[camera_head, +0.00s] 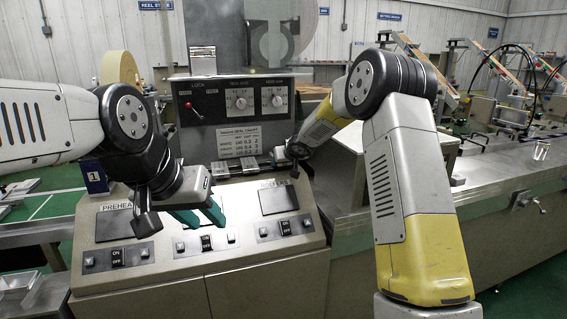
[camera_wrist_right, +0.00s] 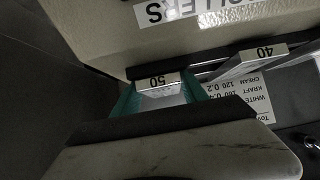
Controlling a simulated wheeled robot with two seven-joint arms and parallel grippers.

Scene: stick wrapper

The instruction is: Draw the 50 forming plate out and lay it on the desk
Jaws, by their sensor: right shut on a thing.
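The 50 forming plate (camera_wrist_right: 158,82) shows its label upside down in the right wrist view. My right gripper (camera_wrist_right: 160,95) has its teal fingers on both sides of this plate and is shut on it. The plate's far end is by the slot under the beige panel. In the head view my right gripper (camera_head: 282,158) is at the right end of the plate row, and its fingers are mostly hidden. My left gripper (camera_head: 201,216) is open and empty, with teal fingers above the front of the console.
The 40 plate (camera_wrist_right: 262,56) sits beside the 50 plate. The sloped console (camera_head: 160,250) has switches and two dark panels. The control box (camera_head: 230,115) with dials and a lever stands behind. A metal counter (camera_head: 500,180) runs along the right.

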